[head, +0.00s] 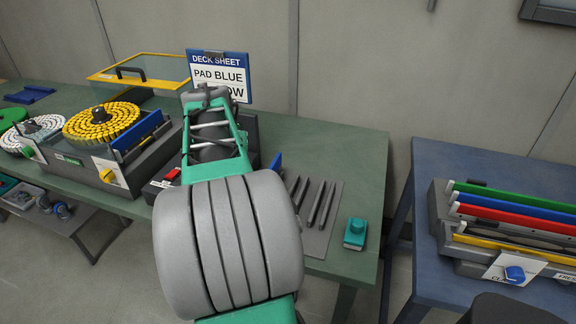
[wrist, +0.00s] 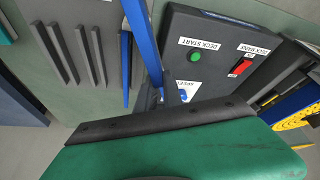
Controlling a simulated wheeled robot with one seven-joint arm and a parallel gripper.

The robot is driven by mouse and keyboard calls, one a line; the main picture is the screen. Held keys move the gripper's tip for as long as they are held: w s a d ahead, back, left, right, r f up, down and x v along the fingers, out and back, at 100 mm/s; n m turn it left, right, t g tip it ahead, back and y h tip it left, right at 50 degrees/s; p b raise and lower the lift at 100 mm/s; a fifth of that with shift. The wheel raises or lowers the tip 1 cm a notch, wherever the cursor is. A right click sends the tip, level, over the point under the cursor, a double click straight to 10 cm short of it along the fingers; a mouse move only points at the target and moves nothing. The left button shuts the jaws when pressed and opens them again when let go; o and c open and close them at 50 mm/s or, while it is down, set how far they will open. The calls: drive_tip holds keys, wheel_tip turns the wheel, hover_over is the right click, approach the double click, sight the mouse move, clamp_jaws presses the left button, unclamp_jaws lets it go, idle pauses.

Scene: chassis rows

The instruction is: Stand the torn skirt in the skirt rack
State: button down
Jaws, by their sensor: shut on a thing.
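A long blue strip (wrist: 143,40), likely the torn skirt, runs down to the front edge of my gripper in the wrist view. My gripper (wrist: 158,96) is shut there; its dark-edged green body hides most of the jaws. A blue piece (head: 275,162) shows beside my arm in the head view, where my arm hides the gripper. I cannot see a tear.
A dark control box (wrist: 215,55) with a green button and red switch is beside the strip. A teal block (head: 355,233) sits near the green table's edge. A gap separates it from the blue table (head: 435,160).

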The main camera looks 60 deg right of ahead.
drive_tip(key=s+d+f+m+g+b, duration=0.15)
drive_tip(key=s+d+m, duration=0.35)
drive_tip(key=s+d, duration=0.75)
drive_tip(key=shift+h, duration=0.4)
drive_tip(key=shift+s+a+f+b, duration=0.1)
drive_tip(key=shift+f+b, duration=0.6)
drive_tip(key=shift+f, duration=0.65)
drive_tip(key=shift+s+f+b, duration=0.1)
drive_tip(key=shift+f+b, duration=0.6)
drive_tip(key=shift+f, duration=0.6)
drive_tip(key=shift+a+f+b, duration=0.15)
drive_tip(key=shift+f+b, duration=0.7)
drive_tip(key=shift+f, duration=0.3)
drive_tip(key=shift+f+b, duration=0.75)
drive_tip(key=shift+f, duration=0.35)
drive_tip(key=c, duration=1.4)
unclamp_jaws()
